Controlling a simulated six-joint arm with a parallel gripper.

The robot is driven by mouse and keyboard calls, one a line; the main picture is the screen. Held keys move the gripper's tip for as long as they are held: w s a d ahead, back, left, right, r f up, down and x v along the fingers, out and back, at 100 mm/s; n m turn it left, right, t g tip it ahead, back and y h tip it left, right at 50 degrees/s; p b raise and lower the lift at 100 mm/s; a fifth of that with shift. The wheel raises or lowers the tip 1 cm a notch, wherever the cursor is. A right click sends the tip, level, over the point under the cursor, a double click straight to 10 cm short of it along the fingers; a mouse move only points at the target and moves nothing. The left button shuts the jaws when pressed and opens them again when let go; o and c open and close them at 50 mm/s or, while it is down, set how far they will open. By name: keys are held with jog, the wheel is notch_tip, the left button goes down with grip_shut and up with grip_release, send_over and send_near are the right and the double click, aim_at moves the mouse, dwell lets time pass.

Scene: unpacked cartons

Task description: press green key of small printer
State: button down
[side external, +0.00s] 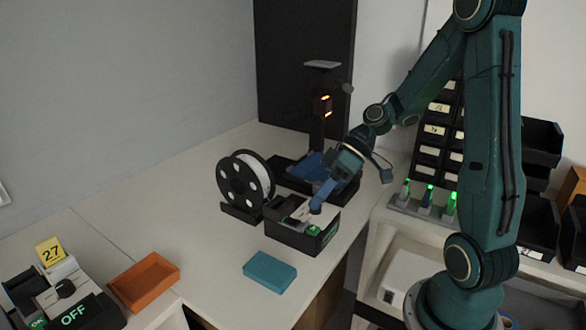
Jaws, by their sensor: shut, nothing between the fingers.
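The small printer (289,238) is a dark box with a light top panel. It stands on the white bench, right of the black spool. A bit of green (314,231) shows at its right front edge; I cannot tell whether this is the key or a lit display. My gripper (315,209) is shut and empty. It points down at the right part of the printer's top, its blue fingertips at or just over the panel. Whether they touch it is too small to tell, and they hide part of the top.
A black spool (232,183) on a stand is close left of the printer. A dark machine with a post (317,133) stands behind it. A teal block (270,271) lies in front, and an orange tray (144,281) is front left. Bench behind the tray is clear.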

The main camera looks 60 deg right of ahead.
jog(key=shift+r, duration=0.8)
jog(key=s+a+r+m+t+h, duration=0.1)
jog(key=s+a+r+m+h, duration=0.2)
jog(key=s+r+h, duration=0.5)
jog(key=shift+s+a+r+m+t, duration=0.2)
jog(key=shift+s+r+m+t, duration=0.3)
jog(key=shift+s, duration=1.75)
